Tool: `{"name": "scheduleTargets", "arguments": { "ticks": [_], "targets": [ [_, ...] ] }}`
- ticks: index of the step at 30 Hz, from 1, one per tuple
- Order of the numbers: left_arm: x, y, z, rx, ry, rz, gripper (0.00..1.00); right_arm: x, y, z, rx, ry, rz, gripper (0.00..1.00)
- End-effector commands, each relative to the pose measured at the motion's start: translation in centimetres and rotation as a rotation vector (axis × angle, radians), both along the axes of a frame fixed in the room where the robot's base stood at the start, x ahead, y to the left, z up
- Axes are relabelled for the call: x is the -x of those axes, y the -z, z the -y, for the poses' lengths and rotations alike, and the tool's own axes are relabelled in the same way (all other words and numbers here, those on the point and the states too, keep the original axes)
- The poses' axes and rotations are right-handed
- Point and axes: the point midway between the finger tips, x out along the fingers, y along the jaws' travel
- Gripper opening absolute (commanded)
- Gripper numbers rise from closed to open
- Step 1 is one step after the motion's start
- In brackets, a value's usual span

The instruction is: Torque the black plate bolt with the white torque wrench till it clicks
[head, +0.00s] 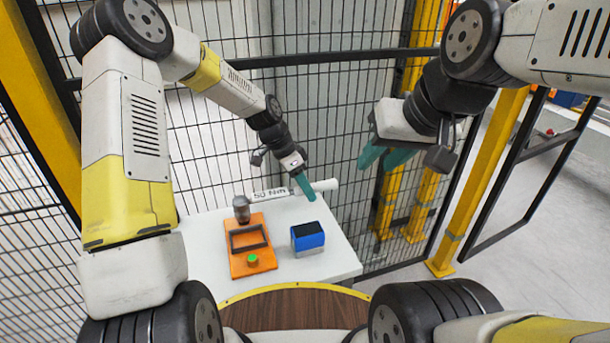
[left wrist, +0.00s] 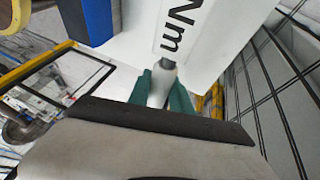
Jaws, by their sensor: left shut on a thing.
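The white torque wrench (head: 327,185) is at the far edge of the white table, and my left gripper (head: 306,187) is shut on its pale shaft. In the left wrist view the teal fingers (left wrist: 163,90) clasp that shaft (left wrist: 157,88) from both sides. "50 Nm" lettering lies to the left of the gripper in the head view. My right gripper (head: 384,157) is open and empty in the air, right of the table. An orange base (head: 242,268) carries a dark rectangular frame (head: 249,247). I cannot make out which part is the black plate bolt.
A grey-brown cylinder (head: 242,210) stands at the far end of the orange base, a green round piece (head: 253,260) at its near end. A blue block with a black top (head: 308,241) is on the white table (head: 206,266). Mesh fencing (head: 330,90) stands close behind.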

Motion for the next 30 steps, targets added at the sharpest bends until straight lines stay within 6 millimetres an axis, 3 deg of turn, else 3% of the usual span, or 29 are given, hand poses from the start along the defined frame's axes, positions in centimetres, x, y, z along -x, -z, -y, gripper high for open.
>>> {"name": "scheduleTargets", "arguments": {
  "ticks": [23,30],
  "targets": [
    [0.0,1.2,0.0,0.0,0.001,0.0,0.0,0.0,0.0,0.0,0.0,0.0,0.0,0.33],
    [1.1,1.2,0.3,0.001,0.056,0.0,0.0,0.0,0.0,0.0,0.0,0.0,0.0,0.33]
  ]
}}
